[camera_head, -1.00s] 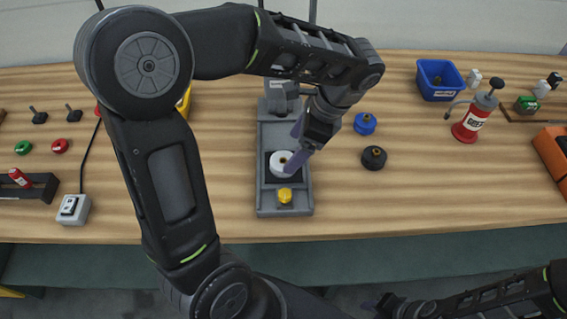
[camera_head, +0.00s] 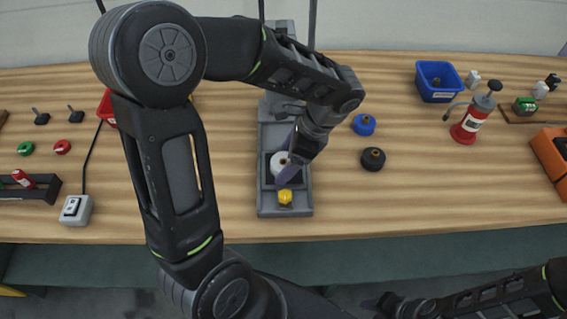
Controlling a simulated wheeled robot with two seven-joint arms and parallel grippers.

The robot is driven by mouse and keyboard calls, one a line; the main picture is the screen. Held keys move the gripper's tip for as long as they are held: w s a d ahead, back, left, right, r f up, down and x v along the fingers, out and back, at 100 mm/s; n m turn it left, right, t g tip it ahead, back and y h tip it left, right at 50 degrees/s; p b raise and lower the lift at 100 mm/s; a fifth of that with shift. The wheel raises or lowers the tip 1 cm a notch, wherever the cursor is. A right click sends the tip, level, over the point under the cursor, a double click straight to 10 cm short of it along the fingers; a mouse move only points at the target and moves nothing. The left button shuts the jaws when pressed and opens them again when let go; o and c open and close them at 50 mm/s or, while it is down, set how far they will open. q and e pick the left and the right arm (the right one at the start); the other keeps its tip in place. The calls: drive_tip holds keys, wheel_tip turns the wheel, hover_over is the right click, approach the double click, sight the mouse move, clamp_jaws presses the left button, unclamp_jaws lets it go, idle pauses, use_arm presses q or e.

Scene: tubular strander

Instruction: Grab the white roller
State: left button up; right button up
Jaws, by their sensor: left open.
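The white roller (camera_head: 278,161) sits in the recess of a grey machine fixture (camera_head: 271,207) on the wooden table, just behind a yellow knob (camera_head: 285,196). My left gripper (camera_head: 287,166) reaches down over the fixture and is open, with its fingers at the roller. One finger covers the right part of the roller. I cannot tell whether the fingers touch it. My right arm (camera_head: 470,303) shows at the bottom right, below the table's front edge. Its gripper (camera_head: 378,303) is dark and small, and its jaws are unclear.
A blue roller (camera_head: 365,124) and a black roller (camera_head: 373,158) stand right of the fixture. A blue bin (camera_head: 438,82), a red oil can (camera_head: 472,124) and an orange box (camera_head: 553,152) are farther right. Front table areas beside the fixture are clear.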

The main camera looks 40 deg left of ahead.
use_arm(q)
drive_tip(key=shift+c, duration=0.5)
clamp_jaws()
idle(0.4)
